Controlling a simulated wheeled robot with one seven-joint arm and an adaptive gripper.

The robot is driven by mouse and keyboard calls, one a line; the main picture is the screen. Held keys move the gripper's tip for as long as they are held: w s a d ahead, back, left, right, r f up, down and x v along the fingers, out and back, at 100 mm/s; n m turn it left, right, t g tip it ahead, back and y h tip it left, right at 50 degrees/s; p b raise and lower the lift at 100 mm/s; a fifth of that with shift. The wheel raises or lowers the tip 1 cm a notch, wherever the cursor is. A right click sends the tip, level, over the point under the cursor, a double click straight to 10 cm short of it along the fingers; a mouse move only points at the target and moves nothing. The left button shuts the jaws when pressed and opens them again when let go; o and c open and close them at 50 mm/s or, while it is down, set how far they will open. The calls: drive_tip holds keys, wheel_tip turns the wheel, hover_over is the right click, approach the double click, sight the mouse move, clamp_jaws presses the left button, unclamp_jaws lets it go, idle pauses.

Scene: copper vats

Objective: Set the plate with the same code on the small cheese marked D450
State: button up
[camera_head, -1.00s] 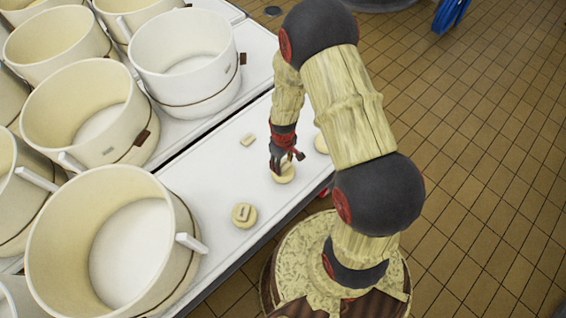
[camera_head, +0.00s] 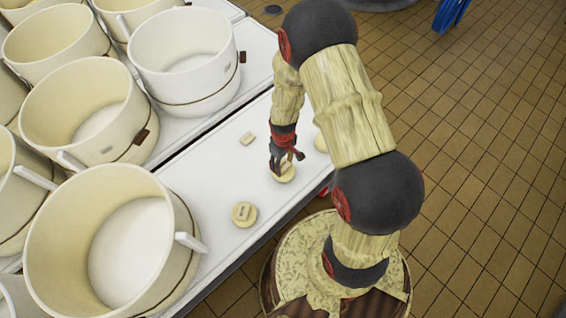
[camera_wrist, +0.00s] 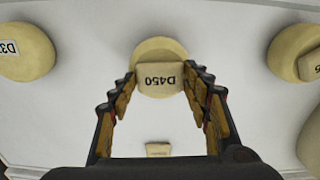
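The plate reading D450 (camera_wrist: 160,78) shows in the wrist view between my two fingertips, its code upside down. A round pale cheese (camera_wrist: 160,48) is right behind it, and the plate covers its lower part. I cannot tell whether the plate touches the cheese or is just above it. My gripper (camera_wrist: 159,72) has a finger close against each side of the plate and appears shut on it. In the head view my gripper (camera_head: 281,165) points down at this cheese (camera_head: 286,176) on the white table and hides most of it. Any code on this cheese is hidden.
A cheese labelled D3-something (camera_wrist: 24,50) is at the left of the wrist view. Another cheese (camera_head: 244,222) bears a plate. A loose plate (camera_head: 247,138) lies on the white table (camera_head: 215,180). Large cream vats (camera_head: 110,240) line the left side.

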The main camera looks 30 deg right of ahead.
drive_tip(key=o, duration=0.4)
wheel_tip(320, 180, up, 12)
idle(0.7)
